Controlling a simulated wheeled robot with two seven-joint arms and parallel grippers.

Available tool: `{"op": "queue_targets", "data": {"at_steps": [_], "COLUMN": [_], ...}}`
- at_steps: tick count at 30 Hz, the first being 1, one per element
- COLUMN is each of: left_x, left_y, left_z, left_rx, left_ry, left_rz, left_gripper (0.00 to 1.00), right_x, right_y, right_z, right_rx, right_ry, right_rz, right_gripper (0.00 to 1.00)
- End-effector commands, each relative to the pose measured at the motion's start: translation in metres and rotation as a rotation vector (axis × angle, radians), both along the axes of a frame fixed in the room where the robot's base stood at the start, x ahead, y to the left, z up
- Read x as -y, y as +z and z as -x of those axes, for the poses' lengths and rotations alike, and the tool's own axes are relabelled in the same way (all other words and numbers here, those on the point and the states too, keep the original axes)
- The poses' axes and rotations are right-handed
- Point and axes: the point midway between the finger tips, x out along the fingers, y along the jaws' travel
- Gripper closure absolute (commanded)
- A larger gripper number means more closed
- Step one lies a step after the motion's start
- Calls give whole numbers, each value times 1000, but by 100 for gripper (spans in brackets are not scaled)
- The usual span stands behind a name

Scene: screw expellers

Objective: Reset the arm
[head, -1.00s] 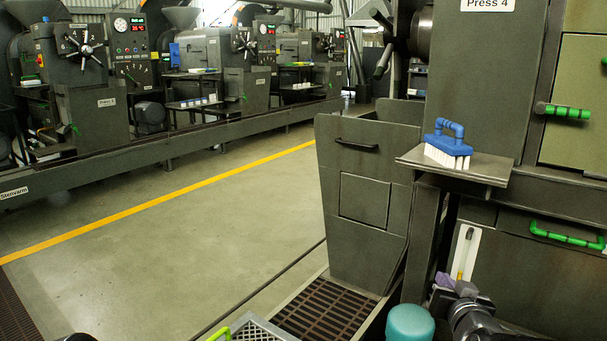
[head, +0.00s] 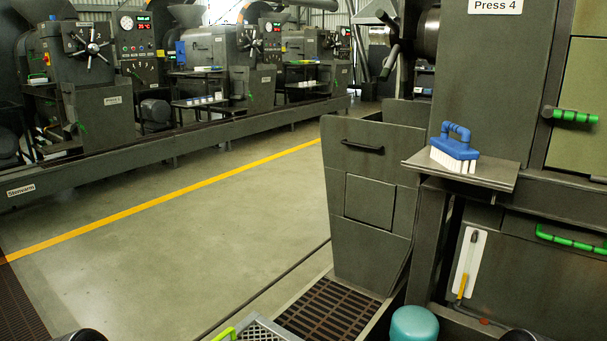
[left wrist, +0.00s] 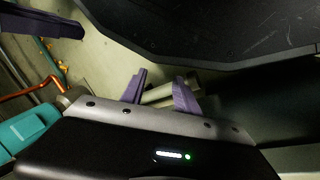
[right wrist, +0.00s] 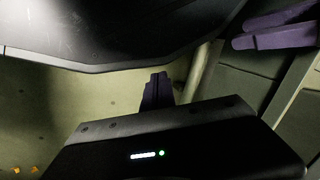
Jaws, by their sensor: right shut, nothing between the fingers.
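My left gripper (left wrist: 160,92) shows in the left wrist view, its two purple fingers apart with nothing between them. My right gripper (right wrist: 157,88) shows in the right wrist view with its purple fingers together and nothing held. Purple fingers of the opposite gripper also show at the top left of the left wrist view and the top right of the right wrist view. In the head view neither gripper shows; only dark rounded parts of my arms show at the bottom edge.
A blue brush (head: 455,147) stands on a shelf (head: 490,174) of Press 4. A narrow white panel with a yellow-handled tool (head: 463,283) is below it. A teal rounded object (head: 413,324) and a floor grate (head: 330,310) are in front. The floor at left is clear.

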Motion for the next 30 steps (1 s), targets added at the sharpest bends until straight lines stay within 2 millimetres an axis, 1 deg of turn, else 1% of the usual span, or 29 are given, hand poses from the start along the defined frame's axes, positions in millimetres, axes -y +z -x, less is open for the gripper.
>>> {"op": "queue_targets", "data": {"at_steps": [1,5,8,11,12,14,15,18,21,24,27,30], "left_x": [1,3,5,8,9,10,12,14,16,18,18,18], "left_y": [31,65,97,137,155,182,199,236,262,276,281,280], "left_z": [0,2,3,6,6,8,9,12,14,15,16,16], "left_rx": [2,-1,-5,-8,-10,-13,-14,-19,-23,-26,-26,-27], "left_ry": [-4,-8,-13,-19,-21,-25,-28,-34,-39,-43,-44,-44], "left_rz": [3,5,8,11,14,16,18,22,26,27,28,28], "left_gripper": [63,63,63,63,63,63,63,63,63,63,63,63], "right_x": [-1,-3,-4,-7,-8,-9,-11,-13,-15,-16,-17,-17], "right_y": [31,65,97,138,155,182,199,236,262,277,282,281], "right_z": [-1,1,2,4,5,6,7,10,12,13,14,14], "right_rx": [3,0,-2,-5,-7,-9,-11,-16,-19,-21,-22,-22], "right_ry": [2,7,11,17,20,23,26,32,37,40,41,41], "right_rz": [-1,-4,-7,-11,-12,-14,-17,-21,-23,-25,-27,-27], "right_gripper": [100,100,100,100,100,100,100,100,100,100,100,100]}}
